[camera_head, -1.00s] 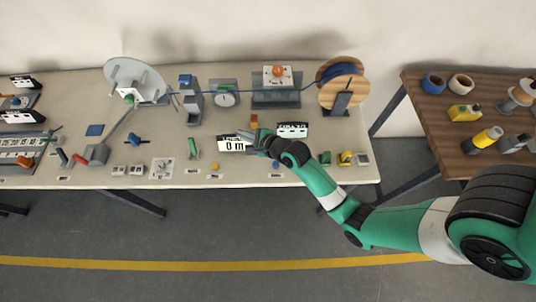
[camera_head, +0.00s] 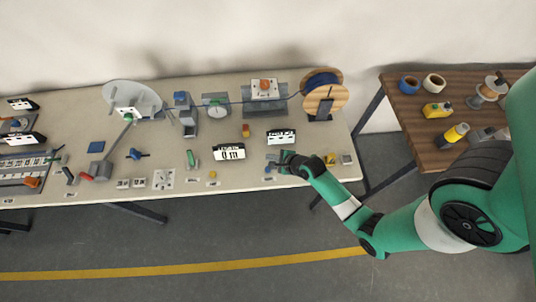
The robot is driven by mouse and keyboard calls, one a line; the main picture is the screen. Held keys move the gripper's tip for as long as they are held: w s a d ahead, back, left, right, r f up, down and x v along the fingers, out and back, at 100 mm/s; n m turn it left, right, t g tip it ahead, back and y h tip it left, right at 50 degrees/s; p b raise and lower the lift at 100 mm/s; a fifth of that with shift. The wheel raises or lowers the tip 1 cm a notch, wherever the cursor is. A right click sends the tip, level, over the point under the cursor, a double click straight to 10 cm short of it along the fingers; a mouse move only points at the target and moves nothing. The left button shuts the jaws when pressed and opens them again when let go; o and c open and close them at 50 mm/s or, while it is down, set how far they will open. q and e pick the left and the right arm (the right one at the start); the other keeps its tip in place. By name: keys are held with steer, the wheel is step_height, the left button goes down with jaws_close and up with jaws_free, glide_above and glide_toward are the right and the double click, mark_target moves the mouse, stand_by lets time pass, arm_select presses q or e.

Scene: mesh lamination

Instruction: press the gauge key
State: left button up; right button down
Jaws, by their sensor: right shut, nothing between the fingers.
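My right gripper (camera_head: 277,160) is shut and empty. It hangs low over the front part of the bench, to the right of a white display (camera_head: 228,153) with large dark characters. A second white display (camera_head: 281,136) stands just behind the gripper. A small bluish piece (camera_head: 270,168) shows at the fingertips; I cannot tell whether it is the gauge key or whether the fingers touch it. A round dial gauge (camera_head: 215,108) stands farther back. My left gripper is not in view.
Small parts line the bench's front edge, among them a green piece (camera_head: 191,159) and a yellow knob (camera_head: 212,175). A wooden cable spool (camera_head: 325,98) stands at the back right. A brown side table (camera_head: 408,112) holds rolls and yellow items. The bench between the displays is mostly clear.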

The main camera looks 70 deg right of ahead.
step_height(320, 180, down, 7)
steer(key=b, duration=0.6)
steer(key=shift+b, duration=0.3)
steer(key=shift+f+b, duration=0.4)
steer(key=shift+f, duration=0.2)
steer(key=shift+f, duration=0.1)
stand_by(0.8)
steer(key=shift+f, duration=0.3)
steer(key=shift+f+b, duration=0.5)
steer(key=shift+f, duration=0.05)
stand_by(0.6)
steer(key=shift+r, duration=0.1)
steer(key=shift+r+p, duration=0.85)
steer(key=shift+p, duration=0.3)
steer(key=shift+r, duration=0.1)
